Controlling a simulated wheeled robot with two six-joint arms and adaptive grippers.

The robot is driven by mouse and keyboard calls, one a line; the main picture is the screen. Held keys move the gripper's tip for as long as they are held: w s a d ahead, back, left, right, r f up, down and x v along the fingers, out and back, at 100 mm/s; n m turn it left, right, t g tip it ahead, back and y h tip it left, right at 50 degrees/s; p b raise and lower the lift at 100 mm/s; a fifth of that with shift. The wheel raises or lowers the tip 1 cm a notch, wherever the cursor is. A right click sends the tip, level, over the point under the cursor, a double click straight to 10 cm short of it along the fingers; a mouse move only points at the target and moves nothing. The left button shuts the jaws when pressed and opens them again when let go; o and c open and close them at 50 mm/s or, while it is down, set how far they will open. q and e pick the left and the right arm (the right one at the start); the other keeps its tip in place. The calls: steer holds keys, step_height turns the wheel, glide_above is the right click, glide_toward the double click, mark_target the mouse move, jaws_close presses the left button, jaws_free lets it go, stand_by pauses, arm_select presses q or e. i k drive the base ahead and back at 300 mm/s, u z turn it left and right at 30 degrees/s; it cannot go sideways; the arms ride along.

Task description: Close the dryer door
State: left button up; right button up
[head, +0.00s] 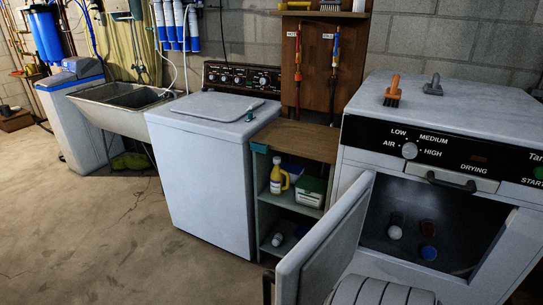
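The white dryer (464,118) stands at the right of the head view, with a black control panel across its top front. Its door (325,240) is open, swung out to the left of the opening and standing well apart from the frame. A dark handle (268,286) shows at the door's outer edge, low in the picture. The dark drum opening (440,215) is exposed, with small white, red and blue items inside. The door's lower part runs out of the picture.
A shelf unit (297,140) with bottles and boxes stands behind the door, beside the white washer (200,165). A utility sink (120,103) is further left. An orange brush (393,92) lies on the dryer top. The floor (85,225) at left is clear.

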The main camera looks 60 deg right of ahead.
mark_target(308, 273)
steer(key=i, duration=1.6)
steer(key=z, duration=3.8)
steer(key=i, duration=0.5)
steer(key=z, duration=0.45)
steer(key=k, duration=1.15)
steer(key=u, duration=0.7)
